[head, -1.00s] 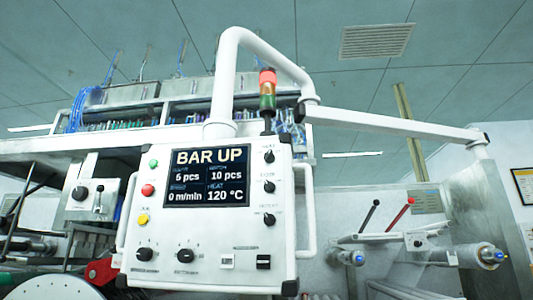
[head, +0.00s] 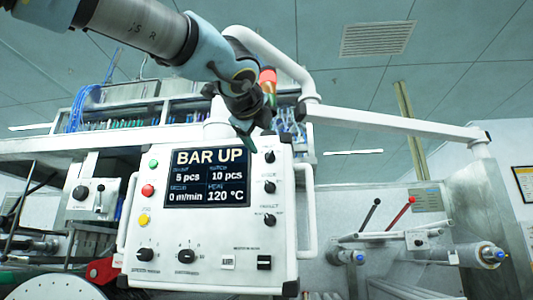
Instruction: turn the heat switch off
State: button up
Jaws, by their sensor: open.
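The white control panel (head: 215,262) hangs from an overhead arm in the head view. Its right side carries a column of black rotary switches. The top one (head: 269,157) appears to be the heat switch; its small label is hard to read. The exact knob position is too small to tell. The display (head: 207,178) reads BAR UP, with a heat value of 120 °C. My gripper (head: 246,143) reaches down from the upper left, just left of the top switch in the picture. It is open and appears empty. My arm covers part of the panel's top edge.
Two lower switches (head: 269,187) (head: 269,220) sit close below. Green (head: 153,163), red (head: 148,190) and yellow (head: 144,220) buttons line the left side. A panel handle (head: 307,212) and a signal light (head: 268,80) are nearby.

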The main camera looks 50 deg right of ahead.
aim_at(267, 154)
jog(key=p+x, duration=0.3)
jog(key=x, duration=0.7)
jog(key=shift+w+d, duration=0.15)
jog(key=shift+w, duration=0.05)
grip_shut()
